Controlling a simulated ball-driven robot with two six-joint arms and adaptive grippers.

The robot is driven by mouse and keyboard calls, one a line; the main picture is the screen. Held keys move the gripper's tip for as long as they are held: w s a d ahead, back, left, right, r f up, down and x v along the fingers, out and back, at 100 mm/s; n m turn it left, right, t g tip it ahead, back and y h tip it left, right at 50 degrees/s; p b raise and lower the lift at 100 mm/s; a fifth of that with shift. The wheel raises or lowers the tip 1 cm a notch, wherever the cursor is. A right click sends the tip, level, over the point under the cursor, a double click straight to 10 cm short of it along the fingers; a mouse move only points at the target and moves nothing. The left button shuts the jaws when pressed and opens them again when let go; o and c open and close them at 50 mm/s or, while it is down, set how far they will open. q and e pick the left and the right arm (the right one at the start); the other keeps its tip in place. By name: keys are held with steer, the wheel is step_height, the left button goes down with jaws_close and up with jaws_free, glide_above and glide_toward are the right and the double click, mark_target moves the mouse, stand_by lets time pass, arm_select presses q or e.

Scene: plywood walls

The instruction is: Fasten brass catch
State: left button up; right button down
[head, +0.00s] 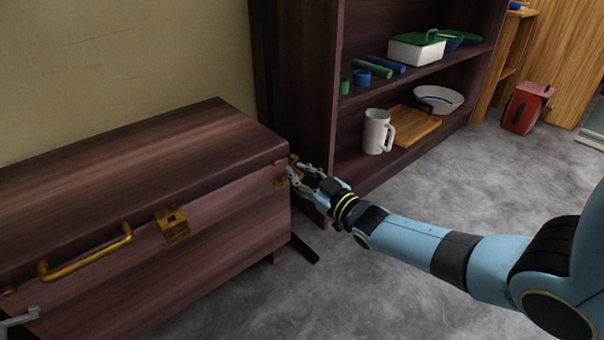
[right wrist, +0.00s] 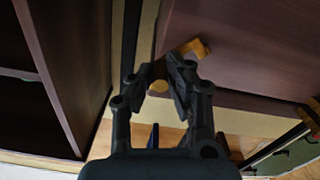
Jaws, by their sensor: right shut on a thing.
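A dark reddish wooden chest (head: 225,220) stands at the left with its lid down. The brass catch (head: 281,180) is at the chest's right front corner, by the lid seam. It also shows as a brass piece in the right wrist view (right wrist: 196,47). My right gripper (head: 291,172) is at this corner, shut on part of the brass catch; its fingers (right wrist: 172,90) hide much of the held part. A grey piece at the lower left edge of the head view may be the tip of my left gripper (head: 20,317); its jaws cannot be made out.
The chest front has a brass handle (head: 88,254) and a brass lock plate (head: 172,224). A dark shelf (head: 350,170) stands close behind my right gripper, with a white mug (head: 377,132), a wooden tray (head: 415,126) and a bowl (head: 438,98).

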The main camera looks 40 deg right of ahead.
steer(key=n, duration=0.1)
steer(key=a+r+n+p, duration=0.1)
steer(key=n, duration=0.2)
steer(key=shift+s+a+r, duration=0.1)
steer(key=shift+a+r, duration=0.1)
steer(key=shift+r, duration=0.05)
arm_select(q)
steer(key=shift+s+r+g+p, duration=0.25)
steer(key=shift+r+g, duration=0.4)
steer(key=shift+r, duration=0.2)
steer(key=shift+s+r+g+p, duration=0.2)
steer(key=shift+r+g, duration=0.45)
steer(key=shift+r, duration=0.15)
arm_select(e)
steer(key=shift+s+a+r+n, duration=0.1)
steer(key=shift+a+n, duration=0.25)
steer(key=shift+n, duration=0.65)
steer(key=shift+a+r+n, duration=0.1)
steer(key=shift+a+n, duration=0.2)
steer(key=shift+n, duration=0.7)
steer(key=shift+a, duration=0.1)
arm_select(q)
steer(key=shift+a, duration=0.1)
arm_select(e)
steer(key=c, duration=1.3)
jaws_free()
steer(key=s, duration=0.8)
steer(key=s+d, duration=0.1)
steer(key=s, duration=0.3)
